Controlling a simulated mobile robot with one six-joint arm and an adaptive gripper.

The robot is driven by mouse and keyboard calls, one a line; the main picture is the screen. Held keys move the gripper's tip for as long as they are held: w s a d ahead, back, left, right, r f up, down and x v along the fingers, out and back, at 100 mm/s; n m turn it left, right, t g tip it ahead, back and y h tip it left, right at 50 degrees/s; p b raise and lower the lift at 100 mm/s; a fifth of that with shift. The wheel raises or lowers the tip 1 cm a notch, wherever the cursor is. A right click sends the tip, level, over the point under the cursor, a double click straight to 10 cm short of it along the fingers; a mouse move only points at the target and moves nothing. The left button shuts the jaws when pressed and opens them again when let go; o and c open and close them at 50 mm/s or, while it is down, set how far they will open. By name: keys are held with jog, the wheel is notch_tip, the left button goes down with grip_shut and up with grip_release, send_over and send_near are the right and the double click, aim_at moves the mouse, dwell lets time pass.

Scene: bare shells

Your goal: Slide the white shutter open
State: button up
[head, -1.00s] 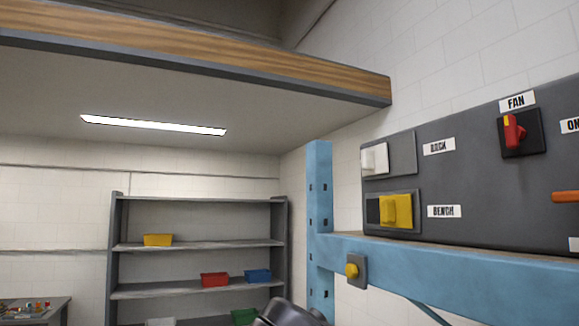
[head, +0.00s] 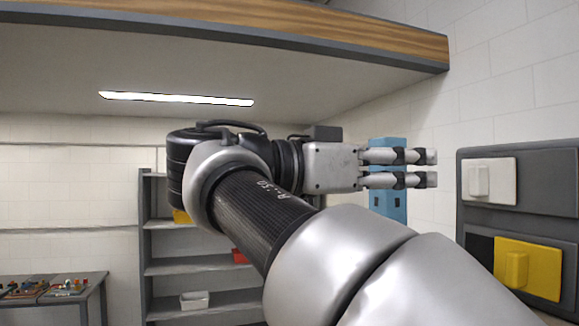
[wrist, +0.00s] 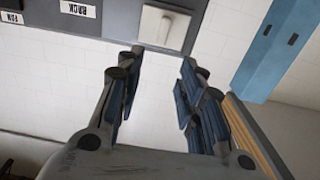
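The white shutter (head: 489,180) is a flat plate with a raised white knob, at the right of the head view. It covers the left part of its grey upper frame. In the wrist view the white shutter (wrist: 163,27) shows at the top, beyond the fingertips. My gripper (head: 433,168) points right, left of the shutter and apart from it in the picture. In the wrist view the fingers of my gripper (wrist: 161,65) are spread with nothing between them.
A yellow shutter (head: 540,270) sits just below, with a dark gap at its left. A blue post (head: 388,205) stands behind my fingers. A wooden-edged ceiling slab (head: 300,22) hangs above. Shelves (head: 190,265) stand at the back left.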

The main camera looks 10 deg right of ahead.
aim_at(472, 168)
jog(key=d, duration=0.4)
jog(key=d+p, duration=0.1)
jog(key=d, duration=0.3)
jog(key=w+d+p, duration=0.1)
jog(key=d, duration=0.3)
jog(key=shift+d, duration=0.25)
jog(key=shift+w, duration=0.1)
jog(key=shift+c, duration=0.6)
grip_shut()
